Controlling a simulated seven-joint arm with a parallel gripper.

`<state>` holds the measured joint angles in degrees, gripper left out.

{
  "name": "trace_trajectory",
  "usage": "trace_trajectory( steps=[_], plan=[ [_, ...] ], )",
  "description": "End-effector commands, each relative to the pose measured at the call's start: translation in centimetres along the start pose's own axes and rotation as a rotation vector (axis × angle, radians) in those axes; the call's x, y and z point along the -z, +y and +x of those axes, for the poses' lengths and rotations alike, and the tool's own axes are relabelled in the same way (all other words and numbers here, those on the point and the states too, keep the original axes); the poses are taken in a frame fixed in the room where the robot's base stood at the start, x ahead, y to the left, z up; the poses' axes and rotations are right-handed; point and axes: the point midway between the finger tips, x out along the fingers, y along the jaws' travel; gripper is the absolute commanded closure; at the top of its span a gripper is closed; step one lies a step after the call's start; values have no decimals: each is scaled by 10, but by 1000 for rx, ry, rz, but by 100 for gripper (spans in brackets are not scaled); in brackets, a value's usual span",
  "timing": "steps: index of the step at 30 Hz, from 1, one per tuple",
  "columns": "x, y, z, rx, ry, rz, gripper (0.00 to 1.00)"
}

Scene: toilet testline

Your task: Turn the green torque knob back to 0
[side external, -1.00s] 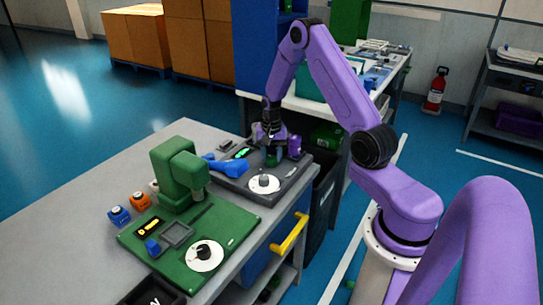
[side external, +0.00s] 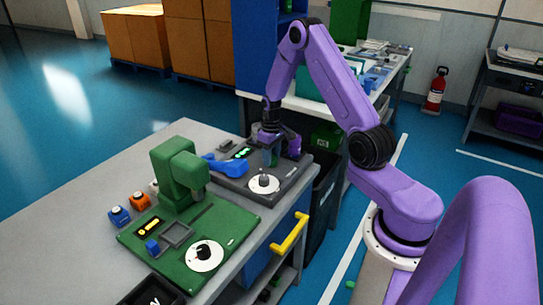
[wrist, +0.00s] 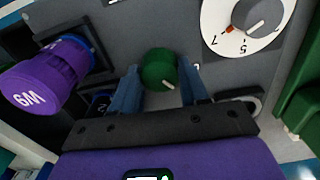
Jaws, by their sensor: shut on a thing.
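In the side view my gripper (side external: 271,160) points down at the far part of the grey station (side external: 235,182); the knob is largely hidden there. A small mark partly shows beside the knob, but I cannot read a scale.
A white numbered dial (wrist: 243,25) with a grey knob lies close by. A purple M6 piece (wrist: 42,82) stands at the left in the wrist view.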

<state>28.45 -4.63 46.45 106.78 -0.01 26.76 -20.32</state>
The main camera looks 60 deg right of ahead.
Motion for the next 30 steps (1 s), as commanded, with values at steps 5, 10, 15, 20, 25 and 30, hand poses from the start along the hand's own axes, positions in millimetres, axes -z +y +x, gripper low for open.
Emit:
trace_trajectory(
  steps=[5,10,15,20,25,30],
  plan=[
    [0,0,0,1,-1,-167,86],
    [0,0,0,1,-1,-329,86],
    [0,0,0,1,-1,-485,86],
    [0,0,0,1,-1,-617,86],
    [0,0,0,1,-1,-728,86],
    [0,0,0,1,-1,-805,86]
  ],
)
